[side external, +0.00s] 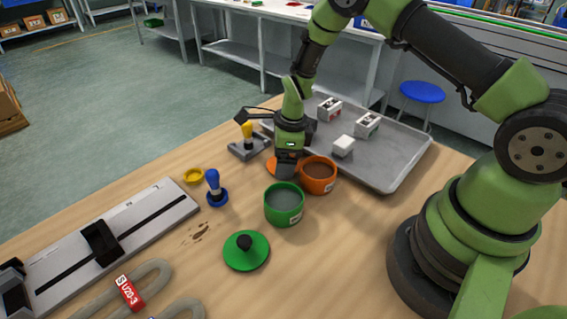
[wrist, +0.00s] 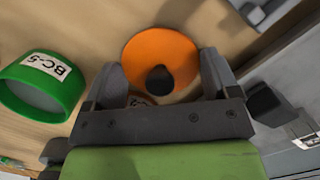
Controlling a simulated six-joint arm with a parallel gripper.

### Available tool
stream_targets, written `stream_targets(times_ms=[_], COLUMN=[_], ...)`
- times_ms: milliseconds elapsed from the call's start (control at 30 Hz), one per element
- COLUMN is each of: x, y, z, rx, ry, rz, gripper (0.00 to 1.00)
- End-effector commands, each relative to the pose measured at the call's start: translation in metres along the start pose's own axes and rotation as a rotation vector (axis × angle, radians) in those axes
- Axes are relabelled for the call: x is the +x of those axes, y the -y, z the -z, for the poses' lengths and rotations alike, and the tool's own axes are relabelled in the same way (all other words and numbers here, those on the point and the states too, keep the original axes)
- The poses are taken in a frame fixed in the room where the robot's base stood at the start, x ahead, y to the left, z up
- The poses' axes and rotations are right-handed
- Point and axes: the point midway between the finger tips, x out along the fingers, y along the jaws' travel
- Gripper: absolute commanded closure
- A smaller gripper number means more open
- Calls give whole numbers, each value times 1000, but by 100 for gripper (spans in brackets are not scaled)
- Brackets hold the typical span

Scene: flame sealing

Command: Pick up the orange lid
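The orange lid (side external: 272,167) lies on the wooden table beside the orange pot (side external: 318,178). In the side view my gripper (side external: 287,168) hides much of the lid. In the wrist view the round orange lid (wrist: 160,45) and its dark knob (wrist: 159,79) show between the two fingers. My gripper (wrist: 160,66) is open, with a finger on each side of the knob and gaps between knob and fingers. The gripper body hides the near part of the lid. I cannot tell how high the fingertips are above the table.
A green pot (side external: 284,207) stands close in front, also in the wrist view (wrist: 42,86). A green lid (side external: 246,251), a blue-handled stamp (side external: 215,189) and a yellow dish (side external: 193,175) lie nearby. A grey tray (side external: 400,155) with small boxes is behind right.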

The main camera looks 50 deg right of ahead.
Motion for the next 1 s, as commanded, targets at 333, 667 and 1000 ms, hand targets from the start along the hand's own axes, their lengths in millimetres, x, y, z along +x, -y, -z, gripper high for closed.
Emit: stream_targets(times_ms=[333, 667, 1000], x=[-4, -50, -100], y=[0, 1, -4], z=[-1, -8, -9], rx=[-1, -1, 0], ry=[1, 4, 2], rz=[1, 5, -1], gripper=[41, 41, 41])
